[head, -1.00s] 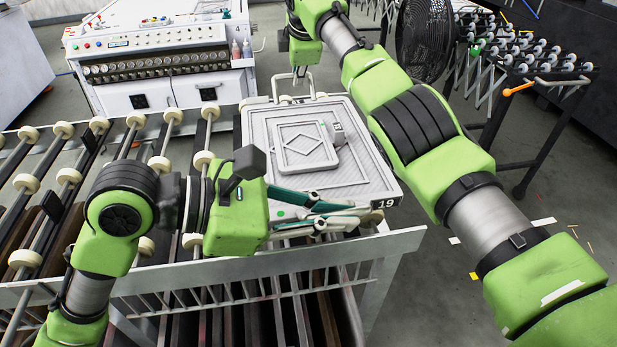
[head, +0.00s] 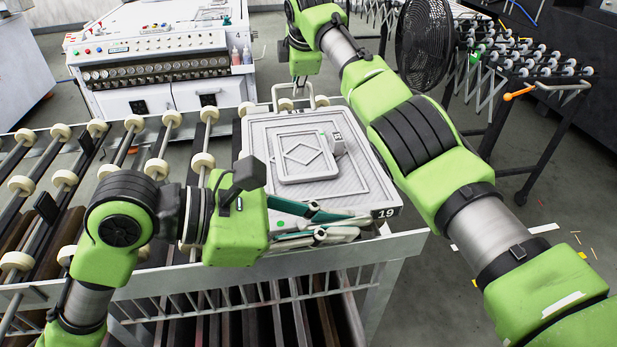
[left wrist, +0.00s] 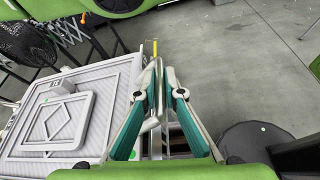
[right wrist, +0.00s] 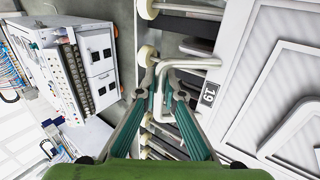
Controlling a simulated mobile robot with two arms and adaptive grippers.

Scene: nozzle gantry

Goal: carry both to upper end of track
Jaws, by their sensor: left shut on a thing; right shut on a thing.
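A large grey plate (head: 375,185) marked 19 has a smaller grey frame (head: 303,157) with a diamond pattern lying on it. The plate lies over the near right end of the roller track (head: 204,160). My right gripper (right wrist: 162,70) is shut on the white wire handle (right wrist: 195,62) at the plate's far edge.
A white control cabinet (head: 155,60) stands behind the track. A black fan (head: 424,40) and a wheeled roller stand (head: 525,70) are at the back right. A white rail (head: 340,262) runs along the track's near side. Floor at the right is open, with scattered tape bits.

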